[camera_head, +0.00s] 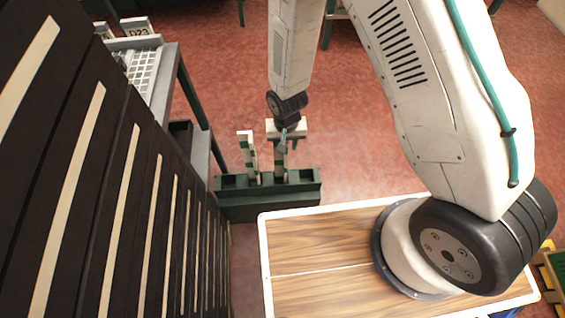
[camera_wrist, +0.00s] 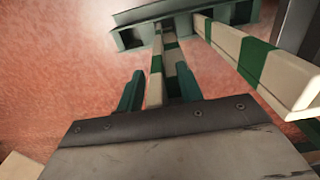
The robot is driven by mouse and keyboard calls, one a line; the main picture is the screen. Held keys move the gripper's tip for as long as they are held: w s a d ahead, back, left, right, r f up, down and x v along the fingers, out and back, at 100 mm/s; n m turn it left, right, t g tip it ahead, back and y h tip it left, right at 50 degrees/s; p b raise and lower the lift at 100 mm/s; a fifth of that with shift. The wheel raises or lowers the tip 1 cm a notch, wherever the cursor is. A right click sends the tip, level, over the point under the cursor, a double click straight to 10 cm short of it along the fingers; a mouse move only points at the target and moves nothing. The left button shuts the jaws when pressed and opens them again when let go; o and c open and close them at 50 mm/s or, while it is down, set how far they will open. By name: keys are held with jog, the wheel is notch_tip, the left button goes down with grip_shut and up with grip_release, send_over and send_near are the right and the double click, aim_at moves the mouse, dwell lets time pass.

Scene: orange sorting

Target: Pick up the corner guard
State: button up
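Two corner guards, striped white and green, stand upright in a dark green holder (camera_head: 268,209). One corner guard (camera_head: 249,157) is on the left in the head view. The other corner guard (camera_head: 280,163) is just below my gripper (camera_head: 284,139), which partly hides it. In the wrist view, my gripper (camera_wrist: 159,85) is open, with its teal fingers spread on either side of one corner guard (camera_wrist: 156,82). A gap shows beside the left finger. The second corner guard (camera_wrist: 265,66) runs along the right of that view. The holder (camera_wrist: 130,17) is at its top.
A wood-topped surface with a white rim (camera_head: 263,250) is in front of the holder. A dark slatted panel (camera_head: 100,180) fills the left of the head view. A shelf with a white crate (camera_head: 147,72) stands beyond it. Red floor (camera_head: 360,150) is clear right of the holder.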

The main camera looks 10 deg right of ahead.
grip_shut()
jog(key=shift+r, duration=0.1)
